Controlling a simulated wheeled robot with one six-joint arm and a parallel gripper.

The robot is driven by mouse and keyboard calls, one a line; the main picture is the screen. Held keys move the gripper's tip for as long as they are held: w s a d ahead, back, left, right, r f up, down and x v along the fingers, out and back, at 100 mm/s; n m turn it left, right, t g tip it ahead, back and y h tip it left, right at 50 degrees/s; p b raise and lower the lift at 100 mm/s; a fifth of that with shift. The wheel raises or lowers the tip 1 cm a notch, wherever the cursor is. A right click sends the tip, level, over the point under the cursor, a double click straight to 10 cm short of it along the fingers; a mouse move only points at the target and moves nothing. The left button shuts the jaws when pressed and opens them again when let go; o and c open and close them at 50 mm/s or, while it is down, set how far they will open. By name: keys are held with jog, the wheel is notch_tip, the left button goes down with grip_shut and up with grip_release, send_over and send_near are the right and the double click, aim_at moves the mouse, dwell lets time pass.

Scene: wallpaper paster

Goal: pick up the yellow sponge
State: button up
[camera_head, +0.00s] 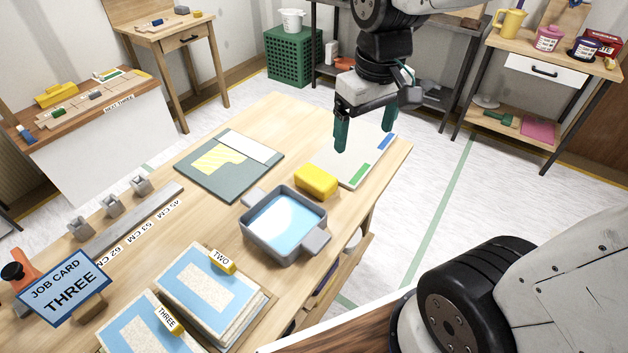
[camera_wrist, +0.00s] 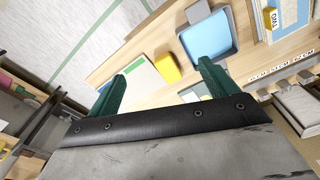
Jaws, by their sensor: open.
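The yellow sponge (camera_head: 317,181) lies on the wooden table (camera_head: 225,253), between the grey tray of blue water and a white board. My gripper (camera_head: 366,137) has green fingers pointing down and hangs above the white board, behind and to the right of the sponge. It is open and empty. In the wrist view the sponge (camera_wrist: 167,67) shows beyond the gap between the two fingers (camera_wrist: 160,90), apart from both.
The grey tray (camera_head: 282,228) stands just in front of the sponge. The white board (camera_head: 365,155) with green and blue strips lies beside it. A dark mat (camera_head: 213,184) lies behind left. Sample books (camera_head: 210,285) and a job card stand (camera_head: 63,291) are at the front left.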

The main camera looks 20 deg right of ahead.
jog(key=w+a+f+n, duration=0.1)
jog(key=w+f+n, duration=0.1)
jog(key=w+f, duration=0.75)
jog(key=n, duration=0.1)
send_over(318, 176)
jog(key=shift+g, duration=0.4)
notch_tip(318, 176, down, 8)
jog(key=shift+w+d+f, duration=0.1)
jog(key=shift+f, duration=0.1)
jog(key=shift+w+f, duration=0.1)
jog(key=shift+f, duration=0.3)
jog(key=f, duration=0.7)
jog(key=shift+s+f, duration=0.2)
jog(key=shift+s, duration=0.05)
jog(key=c, duration=1.1)
